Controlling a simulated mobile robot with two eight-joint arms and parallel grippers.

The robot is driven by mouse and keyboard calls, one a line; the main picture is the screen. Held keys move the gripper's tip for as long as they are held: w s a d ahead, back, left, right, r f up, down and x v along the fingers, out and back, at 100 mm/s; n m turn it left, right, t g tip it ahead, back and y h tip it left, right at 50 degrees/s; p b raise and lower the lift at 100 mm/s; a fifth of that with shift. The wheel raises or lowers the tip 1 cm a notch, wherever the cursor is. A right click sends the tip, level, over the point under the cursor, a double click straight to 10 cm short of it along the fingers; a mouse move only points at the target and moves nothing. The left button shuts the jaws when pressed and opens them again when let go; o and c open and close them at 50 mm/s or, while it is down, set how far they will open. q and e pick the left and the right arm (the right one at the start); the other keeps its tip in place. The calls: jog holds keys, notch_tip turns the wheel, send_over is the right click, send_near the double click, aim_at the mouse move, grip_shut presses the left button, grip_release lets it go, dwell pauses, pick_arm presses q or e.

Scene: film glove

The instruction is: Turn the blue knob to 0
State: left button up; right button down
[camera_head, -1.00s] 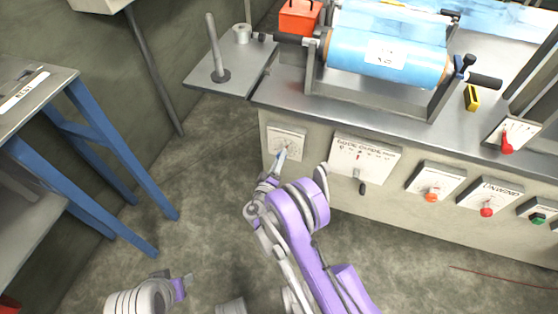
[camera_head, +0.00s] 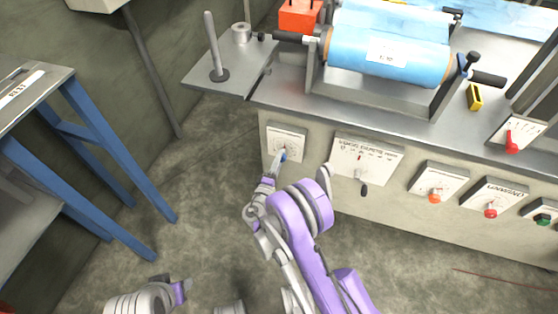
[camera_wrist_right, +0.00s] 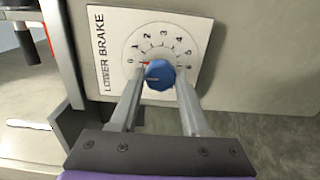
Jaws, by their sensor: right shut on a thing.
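The blue knob (camera_wrist_right: 158,75) sits on a white dial plate (camera_wrist_right: 190,30) labelled LOWER BRAKE. A short red mark shows beside the knob, close to the 0 on the numbered scale. My right gripper (camera_wrist_right: 157,100) is shut on the knob, with one finger on each side of it. In the head view, the right gripper (camera_head: 277,163) reaches the knob (camera_head: 283,155) on the leftmost plate (camera_head: 288,137) of the machine front. Part of what looks like my left gripper (camera_head: 180,288) shows at the bottom left, its fingers unclear.
A wider dial plate (camera_head: 367,155) with a dark handle is just right of the knob. Further right are panels with an orange button (camera_head: 434,198), a red button (camera_head: 490,212) and a green button (camera_head: 541,219). A blue-legged table (camera_head: 95,150) stands at left, with open floor between.

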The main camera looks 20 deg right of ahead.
jog(key=shift+c, duration=1.9)
grip_release()
jog(key=p+v, duration=0.1)
jog(key=v, duration=1)
jog(key=shift+p, duration=0.35)
jog(key=shift+w, duration=0.15)
